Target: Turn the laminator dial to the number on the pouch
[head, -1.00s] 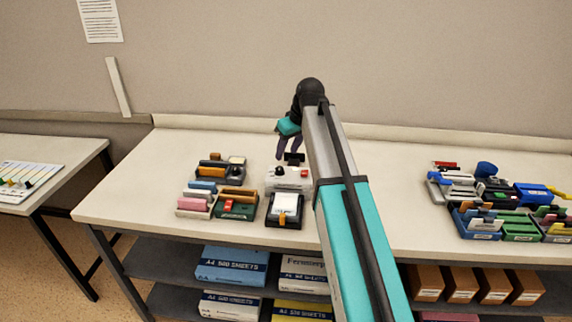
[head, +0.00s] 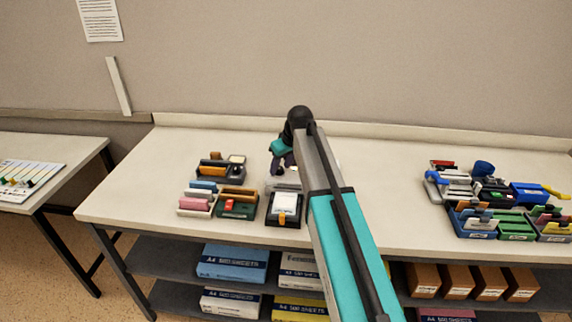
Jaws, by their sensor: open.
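A white machine (head: 283,185), probably the laminator, stands on the table in the middle of the left group of devices. My gripper (head: 281,166) is over its back left part, with the dark fingers pointing down. My gripper and arm hide most of the machine, and its dial cannot be made out. I cannot tell whether the fingers touch it. In front of it is a black device with a white top (head: 284,203). I cannot make out a pouch or a number.
Several small coloured office devices (head: 237,203) crowd the table left of the machine. Another crowded group with trays (head: 480,225) stands at the right. The tabletop (head: 380,170) between them is bare behind my arm. Paper packs (head: 232,264) and brown boxes (head: 455,281) fill the shelf below.

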